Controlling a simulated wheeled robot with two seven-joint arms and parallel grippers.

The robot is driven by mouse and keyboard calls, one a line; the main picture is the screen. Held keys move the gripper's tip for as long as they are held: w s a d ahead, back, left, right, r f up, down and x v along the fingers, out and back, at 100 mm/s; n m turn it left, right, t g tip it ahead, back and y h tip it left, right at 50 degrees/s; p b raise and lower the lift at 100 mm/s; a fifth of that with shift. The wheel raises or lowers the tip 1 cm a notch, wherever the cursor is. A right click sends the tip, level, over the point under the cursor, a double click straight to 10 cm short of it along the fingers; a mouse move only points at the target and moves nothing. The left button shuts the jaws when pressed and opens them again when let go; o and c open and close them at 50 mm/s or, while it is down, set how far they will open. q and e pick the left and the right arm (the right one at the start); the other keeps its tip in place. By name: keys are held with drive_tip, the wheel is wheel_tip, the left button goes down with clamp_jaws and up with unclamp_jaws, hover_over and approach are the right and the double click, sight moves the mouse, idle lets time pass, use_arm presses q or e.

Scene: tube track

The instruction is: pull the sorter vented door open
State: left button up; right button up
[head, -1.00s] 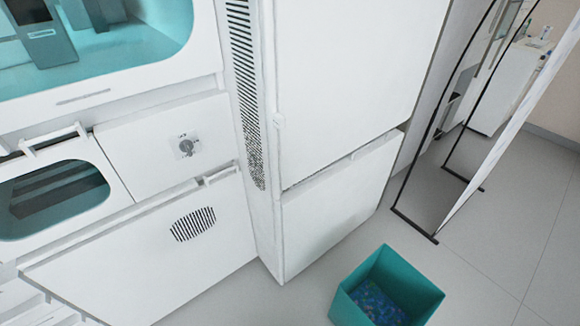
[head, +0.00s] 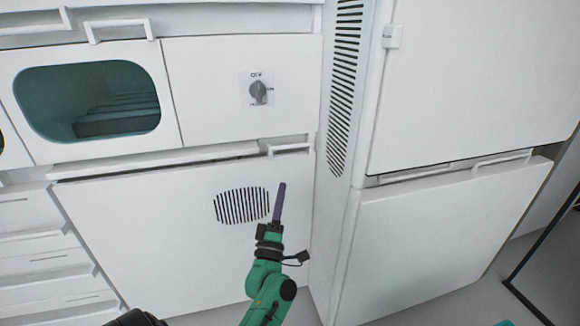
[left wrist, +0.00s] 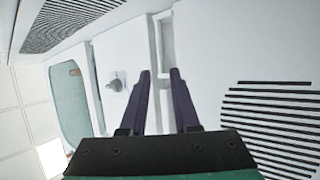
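The sorter vented door (head: 140,225) is a wide white panel low on the cabinet, with an oval black-slatted vent (head: 242,206). It looks shut, with a dark gap along its top edge. Its white bar handle (head: 290,148) is at the top right corner. My left gripper (head: 281,187) is in front of the door, right of the vent and below the handle. In the left wrist view the left gripper (left wrist: 160,72) has its two purple fingers apart with nothing between them. The handle (left wrist: 166,48) lies just beyond the fingertips there. My right gripper is not in view.
Above the door are a panel with a rotary knob (head: 259,92) and a windowed door (head: 90,100) with its own handle. A tall vent strip (head: 345,85) and white fridge-like doors (head: 450,235) stand at the right. Drawers (head: 45,250) are at the lower left.

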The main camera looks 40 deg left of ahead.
sight(289, 154)
use_arm(q)
drive_tip(key=x, duration=1.3)
drive_tip(key=shift+d+f, duration=0.1)
clamp_jaws()
idle(0.7)
